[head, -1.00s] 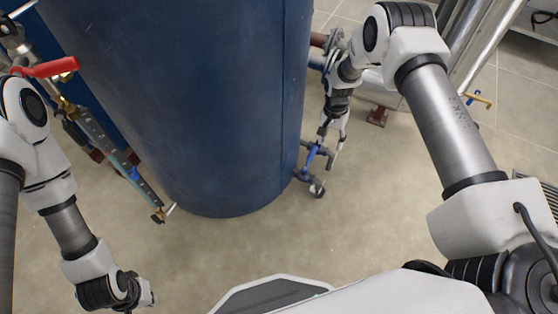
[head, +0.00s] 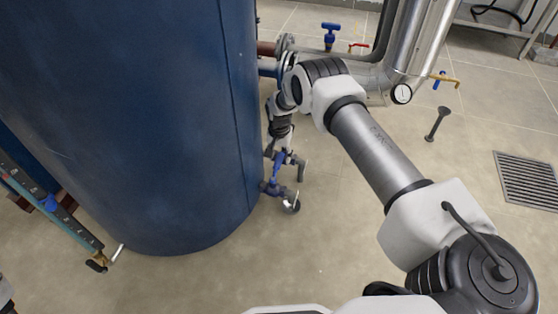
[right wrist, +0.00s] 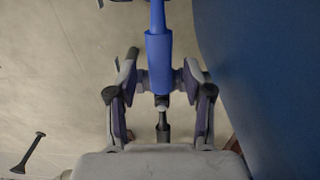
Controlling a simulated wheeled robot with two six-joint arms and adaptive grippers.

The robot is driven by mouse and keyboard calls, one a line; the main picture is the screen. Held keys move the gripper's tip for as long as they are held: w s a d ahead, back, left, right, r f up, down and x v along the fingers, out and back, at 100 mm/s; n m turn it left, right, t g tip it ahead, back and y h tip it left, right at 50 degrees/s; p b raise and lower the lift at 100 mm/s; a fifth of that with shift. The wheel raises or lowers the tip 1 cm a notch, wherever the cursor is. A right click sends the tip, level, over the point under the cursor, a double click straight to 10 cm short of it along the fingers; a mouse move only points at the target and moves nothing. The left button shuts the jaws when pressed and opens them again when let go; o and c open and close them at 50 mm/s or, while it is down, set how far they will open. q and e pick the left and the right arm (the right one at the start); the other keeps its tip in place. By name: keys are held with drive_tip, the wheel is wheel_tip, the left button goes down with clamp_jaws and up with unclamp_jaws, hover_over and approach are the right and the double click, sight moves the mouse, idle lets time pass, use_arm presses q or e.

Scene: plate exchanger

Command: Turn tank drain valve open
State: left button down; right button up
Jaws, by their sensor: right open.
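The tank (head: 130,120) is a large dark blue cylinder on the left of the head view. The drain valve (head: 277,172), with a blue lever handle and grey pipe ends, is low on its right side. My right gripper (head: 280,148) reaches down to the valve. In the right wrist view the blue lever handle (right wrist: 158,50) runs between the two fingers of the open right gripper (right wrist: 160,76). The fingers stand on either side of it; contact is hard to tell. The valve body is partly hidden.
A blue-handled valve (head: 330,36) and metal pipes (head: 405,45) stand behind my right arm. A gauge-like strip (head: 55,208) is at the left. The floor around the drain is clear.

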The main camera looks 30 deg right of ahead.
drive_tip(key=shift+c, duration=0.3)
clamp_jaws()
drive_tip(key=shift+s+p, duration=0.1)
drive_tip(key=shift+p, duration=0.2)
drive_tip(key=shift+s+a+f+m+p, duration=0.1)
drive_tip(key=shift+s+a+m+p, duration=0.05)
drive_tip(key=shift+s+m+p, duration=2.15)
drive_tip(key=shift+s+a+r+m+p, duration=0.15)
drive_tip(key=shift+s+m+p, duration=1.2)
drive_tip(key=shift+m+p, duration=1.8)
drive_tip(key=shift+s+a+f+m+p, duration=0.2)
drive_tip(key=shift+s+m+p, duration=1.65)
drive_tip(key=shift+m, duration=1.7)
